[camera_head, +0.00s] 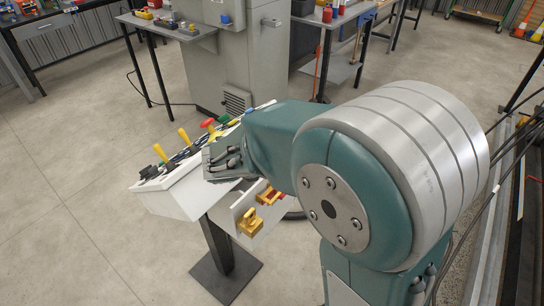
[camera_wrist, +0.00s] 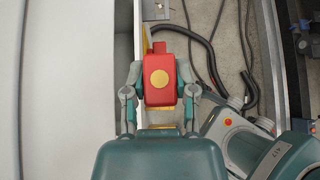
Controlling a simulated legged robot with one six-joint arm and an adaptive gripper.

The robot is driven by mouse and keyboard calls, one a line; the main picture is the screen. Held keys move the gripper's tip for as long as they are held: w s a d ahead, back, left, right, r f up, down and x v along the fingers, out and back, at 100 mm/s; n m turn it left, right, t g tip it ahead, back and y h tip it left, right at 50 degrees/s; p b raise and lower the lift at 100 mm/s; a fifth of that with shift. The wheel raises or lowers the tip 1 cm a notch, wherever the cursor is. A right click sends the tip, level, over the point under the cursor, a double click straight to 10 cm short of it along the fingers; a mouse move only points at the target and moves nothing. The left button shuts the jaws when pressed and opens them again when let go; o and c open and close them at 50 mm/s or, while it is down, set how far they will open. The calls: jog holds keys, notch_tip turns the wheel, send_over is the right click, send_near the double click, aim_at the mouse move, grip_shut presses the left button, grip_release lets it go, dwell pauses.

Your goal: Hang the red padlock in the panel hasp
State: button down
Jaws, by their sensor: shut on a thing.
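My gripper (camera_wrist: 159,76) is shut on the red padlock (camera_wrist: 160,62) in the wrist view, with one finger on each side of its body. The panel (camera_head: 176,200) is a white sloping console on a dark post. Yellow fittings (camera_head: 250,222) stand on its near side; I cannot tell which is the hasp. I cannot tell whether the padlock touches it.
Yellow levers (camera_head: 184,137) and a red knob (camera_head: 207,123) rise from the console top. A grey cabinet (camera_head: 238,60) and workbenches stand behind. A dark hose (camera_wrist: 210,60) lies on the floor in the wrist view. The concrete floor left of the console is clear.

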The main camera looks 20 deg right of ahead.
jog(key=shift+a+f, duration=0.1)
jog(key=shift+f, duration=1.95)
jog(key=shift+f, duration=2.5)
jog(key=shift+c, duration=1.7)
grip_release()
jog(key=v, duration=1.2)
jog(key=shift+s, duration=0.15)
